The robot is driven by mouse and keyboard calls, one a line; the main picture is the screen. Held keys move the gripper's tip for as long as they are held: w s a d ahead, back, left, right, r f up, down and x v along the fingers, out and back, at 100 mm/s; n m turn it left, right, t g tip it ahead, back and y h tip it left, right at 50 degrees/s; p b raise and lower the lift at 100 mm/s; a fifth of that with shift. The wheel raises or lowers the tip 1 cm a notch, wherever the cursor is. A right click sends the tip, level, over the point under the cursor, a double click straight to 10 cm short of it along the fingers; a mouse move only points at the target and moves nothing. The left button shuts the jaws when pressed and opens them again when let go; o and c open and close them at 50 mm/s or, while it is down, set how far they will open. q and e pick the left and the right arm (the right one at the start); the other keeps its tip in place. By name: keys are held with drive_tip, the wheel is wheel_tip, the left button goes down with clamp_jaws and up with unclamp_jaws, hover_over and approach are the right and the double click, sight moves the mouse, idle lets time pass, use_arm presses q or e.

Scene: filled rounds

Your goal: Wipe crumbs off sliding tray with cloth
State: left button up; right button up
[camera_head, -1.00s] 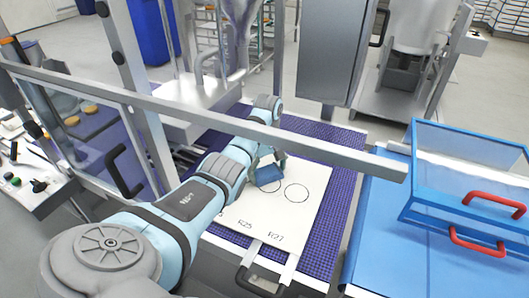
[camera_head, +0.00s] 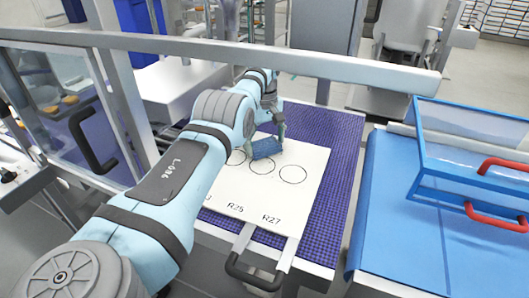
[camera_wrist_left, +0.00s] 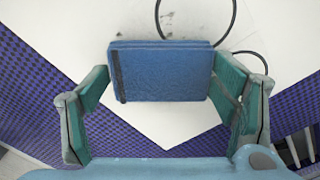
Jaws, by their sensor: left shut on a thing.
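The sliding tray (camera_head: 307,200) is a flat white plate with black circles and labels such as R25 and R27. My left gripper (camera_head: 265,143) is over the far part of the tray, shut on the blue cloth (camera_head: 267,149), a rectangular pad. The cloth is just behind the middle visible circle. The wrist view shows the cloth (camera_wrist_left: 162,72) between both fingers, with tray around it. I cannot tell whether it touches the tray. Small dark specks near the circles may be crumbs. My arm hides the tray's left side. My right gripper is out of view.
A purple-blue mesh surface (camera_head: 335,150) lies under the tray. A dark handle (camera_head: 254,277) is at the tray's front. A metal bar (camera_head: 300,65) crosses above. A blue table (camera_head: 420,240) with a clear blue-framed box (camera_head: 470,150) stands at right.

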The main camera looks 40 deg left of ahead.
use_arm(q)
drive_tip(key=shift+r, duration=0.1)
wheel_tip(320, 180, up, 6)
drive_tip(key=p, duration=0.7)
drive_tip(key=shift+r, duration=0.1)
